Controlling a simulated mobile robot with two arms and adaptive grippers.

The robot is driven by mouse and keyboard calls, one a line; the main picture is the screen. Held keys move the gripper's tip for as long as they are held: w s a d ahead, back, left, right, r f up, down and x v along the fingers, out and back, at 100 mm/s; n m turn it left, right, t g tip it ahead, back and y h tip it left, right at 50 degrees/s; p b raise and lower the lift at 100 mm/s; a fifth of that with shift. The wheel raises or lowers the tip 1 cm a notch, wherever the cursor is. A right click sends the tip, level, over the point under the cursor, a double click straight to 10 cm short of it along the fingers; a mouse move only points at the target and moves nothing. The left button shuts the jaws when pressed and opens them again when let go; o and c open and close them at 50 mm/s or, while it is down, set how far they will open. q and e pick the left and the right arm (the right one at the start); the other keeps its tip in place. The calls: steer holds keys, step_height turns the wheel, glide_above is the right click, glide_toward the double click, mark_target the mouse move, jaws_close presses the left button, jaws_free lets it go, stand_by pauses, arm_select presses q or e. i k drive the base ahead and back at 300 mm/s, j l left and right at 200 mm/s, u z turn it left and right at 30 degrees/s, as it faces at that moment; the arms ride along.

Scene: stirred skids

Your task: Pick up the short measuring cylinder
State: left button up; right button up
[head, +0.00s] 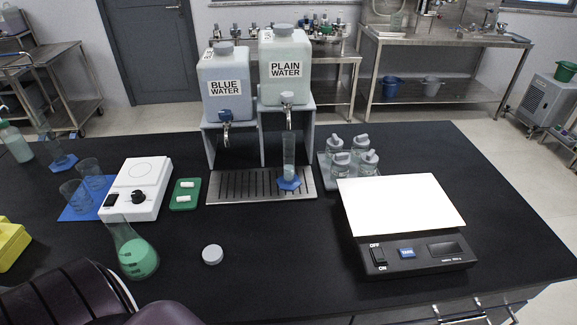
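Two clear measuring cylinders with blue bases show in the head view. The shorter-looking measuring cylinder (61,153) stands at the far left of the black bench, behind the beakers. The taller-looking measuring cylinder (289,160) stands upright on the drip tray (235,189), below the tap of the plain water container (286,85). It seems to hold some pale liquid. Neither of my grippers is in view. Only a dark part of my arm shows at the bottom left.
Two beakers (91,175) on a blue mat, a spray bottle (15,143), a stirrer (142,180) and a green-liquid flask (138,258) crowd the left. A yellow box (10,243) sits at the left edge. A balance (415,258) stands right. The front middle is mostly clear.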

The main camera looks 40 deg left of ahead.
mark_target(290, 182)
steer(key=l+u, duration=0.15)
steer(key=u, duration=0.7)
